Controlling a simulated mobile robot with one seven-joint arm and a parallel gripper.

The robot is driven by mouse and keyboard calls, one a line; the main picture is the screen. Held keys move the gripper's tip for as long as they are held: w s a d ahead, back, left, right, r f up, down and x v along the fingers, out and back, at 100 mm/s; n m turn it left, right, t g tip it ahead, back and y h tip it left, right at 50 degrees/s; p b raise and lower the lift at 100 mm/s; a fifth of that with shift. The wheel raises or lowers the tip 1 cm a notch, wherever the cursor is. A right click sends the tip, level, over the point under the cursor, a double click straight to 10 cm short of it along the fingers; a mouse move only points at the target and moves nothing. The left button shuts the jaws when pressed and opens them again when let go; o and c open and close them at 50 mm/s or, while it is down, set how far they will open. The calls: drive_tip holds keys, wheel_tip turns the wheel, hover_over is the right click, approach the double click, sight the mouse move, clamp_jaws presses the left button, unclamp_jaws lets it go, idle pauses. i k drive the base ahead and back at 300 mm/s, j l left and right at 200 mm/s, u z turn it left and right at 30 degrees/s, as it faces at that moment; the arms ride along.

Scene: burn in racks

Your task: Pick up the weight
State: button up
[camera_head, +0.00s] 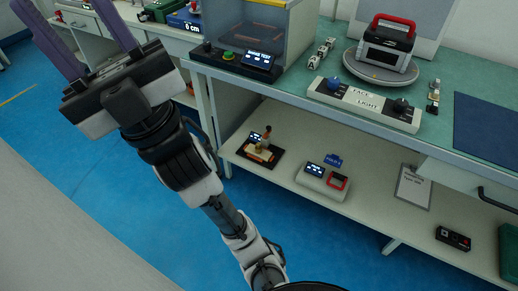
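My gripper (66,12) is at the upper left, with its two purple fingers spread wide apart and nothing visible between them. It is held over the blue floor, left of the bench and well away from its shelf. No object is clearly marked as the weight. A small brass-coloured piece (262,150) with an upright dark-topped part sits on a black base with a small display (255,137) on the lower shelf. I cannot tell which is the weight.
The bench top (465,83) holds a red-handled black device (388,42) on a round plate, a FACE/LIGHT control box (365,104) and a clear-sided test box (262,30). The lower shelf (375,190) holds a red-handled display box (322,182) and a clipboard (413,188). Blue floor lies open at left.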

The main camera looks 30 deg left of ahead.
sight(258, 148)
drive_tip(key=j, duration=0.75)
drive_tip(key=k+j, duration=0.15)
drive_tip(key=j, duration=1.4)
drive_tip(key=i+j, duration=0.1)
drive_tip(key=i, duration=1.3)
